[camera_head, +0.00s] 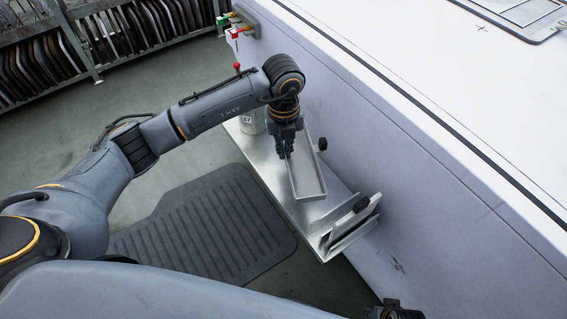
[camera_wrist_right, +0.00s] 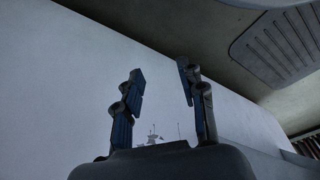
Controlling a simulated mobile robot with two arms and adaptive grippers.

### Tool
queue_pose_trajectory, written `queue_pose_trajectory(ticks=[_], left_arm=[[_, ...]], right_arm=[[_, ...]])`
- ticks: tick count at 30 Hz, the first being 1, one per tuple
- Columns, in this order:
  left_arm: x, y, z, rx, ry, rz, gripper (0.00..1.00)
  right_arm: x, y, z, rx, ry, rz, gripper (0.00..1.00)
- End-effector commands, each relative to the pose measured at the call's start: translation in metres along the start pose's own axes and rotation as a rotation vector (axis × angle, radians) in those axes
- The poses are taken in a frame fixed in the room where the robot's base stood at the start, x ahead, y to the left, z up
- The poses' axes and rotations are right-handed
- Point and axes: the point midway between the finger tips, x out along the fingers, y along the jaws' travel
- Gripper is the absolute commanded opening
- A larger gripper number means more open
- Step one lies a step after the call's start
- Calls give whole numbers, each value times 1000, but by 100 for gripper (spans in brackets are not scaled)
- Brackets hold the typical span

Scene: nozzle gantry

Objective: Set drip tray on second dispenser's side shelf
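The drip tray (camera_head: 309,176) is a shallow, light grey rectangular tray over the metal side shelf (camera_head: 263,163) along the white machine's wall. My left gripper (camera_head: 285,153) points down at the tray's left long side and appears shut on that rim. The fingertips are small and partly hidden. I cannot tell whether the tray touches the shelf or hangs just above it. My right gripper (camera_wrist_right: 159,75) is open and empty in the right wrist view, facing a pale wall. Only a dark bit of it (camera_head: 394,312) shows at the head view's bottom edge.
A white container with a number label (camera_head: 252,123) stands at the shelf's far end. A black knob (camera_head: 322,144) sits by the wall. A slotted metal holder (camera_head: 350,226) is at the near end. A ribbed dark mat (camera_head: 205,228) lies on the floor.

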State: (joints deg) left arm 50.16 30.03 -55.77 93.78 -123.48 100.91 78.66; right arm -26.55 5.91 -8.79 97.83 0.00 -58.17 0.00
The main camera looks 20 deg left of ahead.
Motion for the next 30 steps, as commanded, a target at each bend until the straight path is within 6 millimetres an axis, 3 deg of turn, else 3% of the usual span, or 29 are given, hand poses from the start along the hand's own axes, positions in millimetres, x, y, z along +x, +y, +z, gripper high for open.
queue_pose_trajectory(ticks=[1, 3, 9, 18, 30], left_arm=[[15, -2, 0, -89, 0, -2, 0], [25, -2, 1, -203, -2, -2, 0], [42, -3, 3, -386, -6, -3, 0], [93, -2, 3, -408, -5, -1, 0], [137, -2, 3, -406, -7, -2, 0]], right_arm=[[3, 0, -2, 1, 6, 1, 40], [0, 0, -5, 1, 9, 1, 40], [-7, 1, -10, 2, 14, 2, 40], [-35, 3, -22, 5, 31, 5, 40], [-67, 4, -31, 8, 49, 8, 40]])
